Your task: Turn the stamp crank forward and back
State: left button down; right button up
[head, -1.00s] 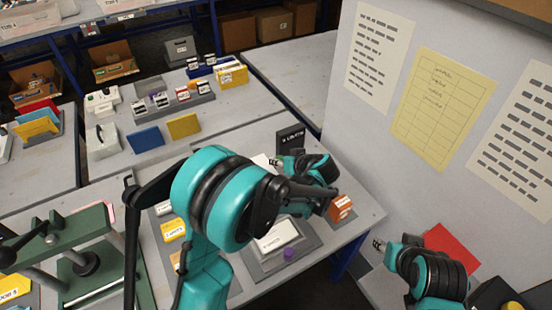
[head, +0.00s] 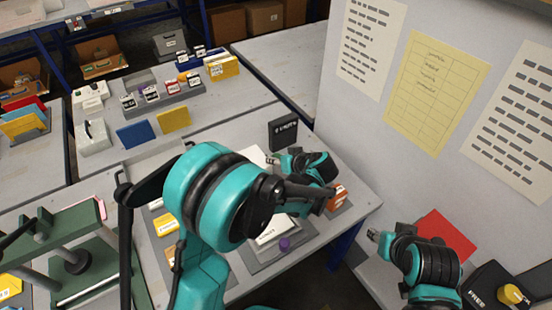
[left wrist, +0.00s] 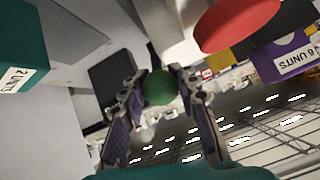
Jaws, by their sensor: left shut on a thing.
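My left gripper (left wrist: 159,76) is shut on a round green knob (left wrist: 159,88), with a finger on each side of it in the left wrist view. I take the knob to be the stamp crank's handle; the rest of the crank cannot be made out. In the head view my left arm crosses the middle, and its gripper end (head: 275,160) is small beside a white part (head: 256,156). The knob is not visible there. My right gripper (head: 373,236) is by the grey wall panel at the lower right, apart from the left one; its fingers are too small to judge.
An orange box (head: 338,198) and a white block with a purple knob (head: 284,243) stand close to my left arm. A dark upright plate (head: 283,132) is behind the gripper. A green press (head: 60,235) stands left. A red sheet (head: 446,232) is near my right arm.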

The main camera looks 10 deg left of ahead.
pick_arm(q)
jog(key=c, duration=1.1)
grip_release()
jog(key=shift+s+d, duration=0.1)
jog(key=shift+d, duration=0.05)
jog(key=v, duration=1.2)
jog(key=shift+r, duration=0.1)
